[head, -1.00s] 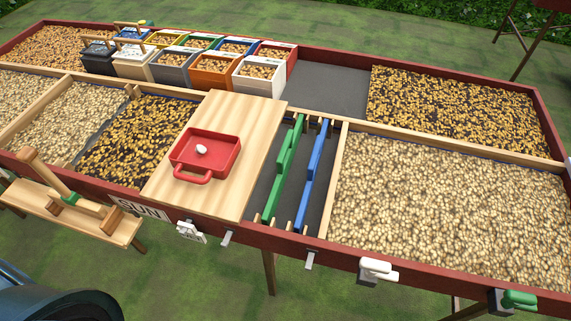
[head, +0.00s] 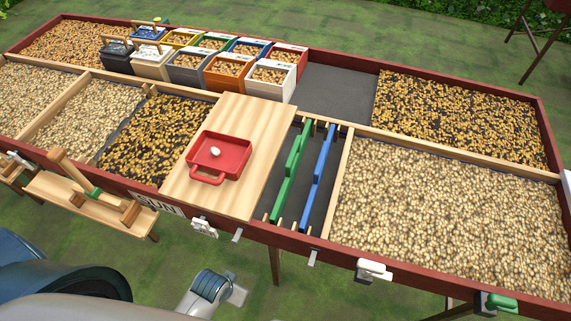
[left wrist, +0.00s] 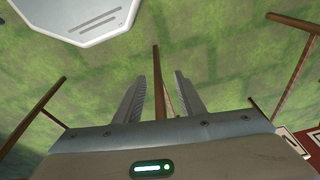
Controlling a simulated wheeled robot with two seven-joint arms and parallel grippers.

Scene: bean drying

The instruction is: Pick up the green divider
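The green divider (head: 291,172) stands on edge in a slot rack in the dark, empty bay near the middle of the bed. It runs from front to back, just right of the wooden board. A blue divider (head: 318,175) stands parallel to it on the right, with a narrow gap between them. My left gripper (left wrist: 159,78) is open in the left wrist view, its two fingers apart over grass and a wooden leg, with nothing between them. In the head view, part of my arm shows at the bottom, well in front of the dividers. My right gripper is not in view.
A wooden board (head: 255,120) with a red tray (head: 233,146) holding a white object lies left of the dividers. Several bins (head: 230,75) stand behind. The red front rim (head: 335,250) carries white and grey fittings.

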